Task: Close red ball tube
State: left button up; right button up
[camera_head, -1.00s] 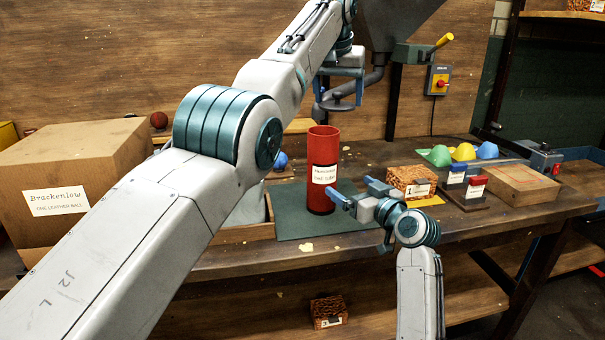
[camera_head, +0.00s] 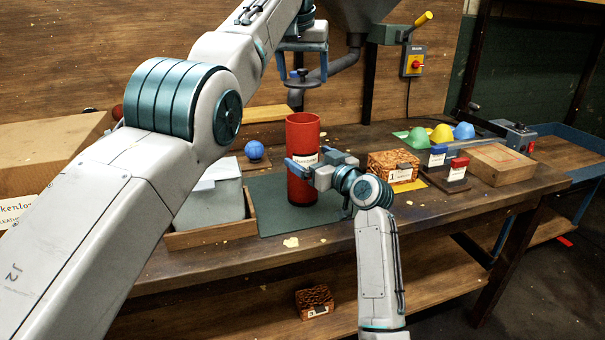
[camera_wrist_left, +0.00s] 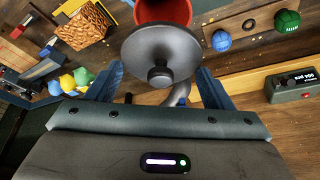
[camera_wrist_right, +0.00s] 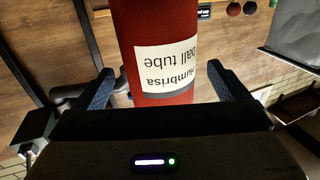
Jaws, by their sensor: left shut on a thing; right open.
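The red tube (camera_head: 303,133) stands upright on the dark green mat (camera_head: 263,205); its label partly shows behind my right gripper. My left gripper (camera_head: 302,68) is above the tube, shut on a grey round lid (camera_head: 300,83) with a knob. In the left wrist view the lid (camera_wrist_left: 150,45) lies between the fingers, with the tube's red rim (camera_wrist_left: 165,10) partly hidden behind it. The lid is apart from the tube. My right gripper (camera_head: 312,168) is open at the tube's mid height. In the right wrist view the tube (camera_wrist_right: 160,25) stands between its fingers.
A wicker box (camera_head: 393,166), a stand with blue and red blocks (camera_head: 457,178) and a wooden box (camera_head: 502,162) are to the right. A hopper pipe (camera_head: 345,65) hangs close behind the left gripper.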

aim_at(302, 82)
jog(key=shift+x, duration=2)
jog(key=shift+c, duration=0.2)
jog(key=c, duration=1.4)
pick_arm(q)
jog(key=shift+f, duration=2.45)
jog(key=shift+f, duration=0.9)
jog(key=shift+f, duration=0.65)
